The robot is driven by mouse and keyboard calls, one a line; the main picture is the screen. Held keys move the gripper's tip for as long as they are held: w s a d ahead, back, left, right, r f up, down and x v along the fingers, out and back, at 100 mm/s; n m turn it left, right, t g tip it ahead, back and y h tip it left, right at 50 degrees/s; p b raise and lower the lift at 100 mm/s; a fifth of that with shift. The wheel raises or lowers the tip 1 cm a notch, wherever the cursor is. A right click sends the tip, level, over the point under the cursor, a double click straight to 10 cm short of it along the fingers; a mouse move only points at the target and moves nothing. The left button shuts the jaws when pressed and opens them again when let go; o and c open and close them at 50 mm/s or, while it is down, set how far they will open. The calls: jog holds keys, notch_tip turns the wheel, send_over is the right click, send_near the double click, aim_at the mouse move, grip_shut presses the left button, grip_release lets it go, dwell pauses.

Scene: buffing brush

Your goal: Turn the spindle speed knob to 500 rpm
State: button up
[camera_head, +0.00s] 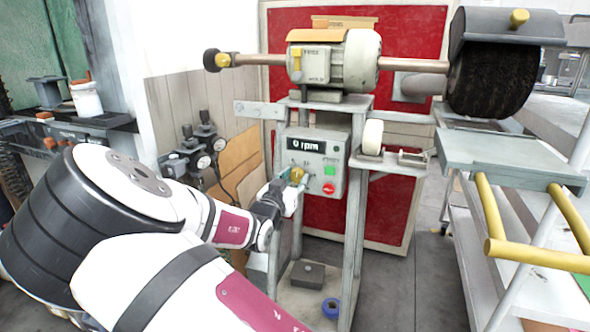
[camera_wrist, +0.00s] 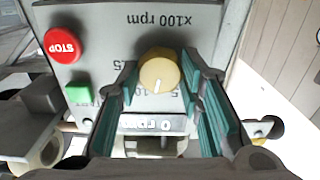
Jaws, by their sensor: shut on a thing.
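The yellow spindle speed knob (camera_head: 297,174) is on the grey control panel (camera_head: 339,150), under the display (camera_head: 318,147), which reads 0 rpm. In the wrist view the panel is upside down, and the round knob (camera_wrist: 158,72) has a white mark pointing down the picture, toward the display (camera_wrist: 152,123). The scale around it carries "x100 rpm"; the fingers partly hide its numbers. My gripper (camera_wrist: 160,78) has its teal-padded fingers on both sides of the knob and is shut on it. In the head view my gripper (camera_head: 288,184) reaches the panel from the left.
A green button (camera_head: 329,170) and red STOP button (camera_head: 328,188) sit close right of the knob. Above stand the motor (camera_head: 335,62) and a dark brush wheel (camera_head: 492,78). A trolley with yellow handles (camera_head: 535,255) stands right.

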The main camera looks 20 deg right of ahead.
jog(key=n+p, duration=0.4)
jog(key=shift+r+n, duration=0.1)
jog(key=shift+n, duration=0.2)
jog(key=shift+n+p, duration=1.05)
jog(key=shift+n, duration=0.75)
jog(key=o, duration=1.2)
jog(key=shift+c, duration=0.2)
jog(key=v, duration=1.2)
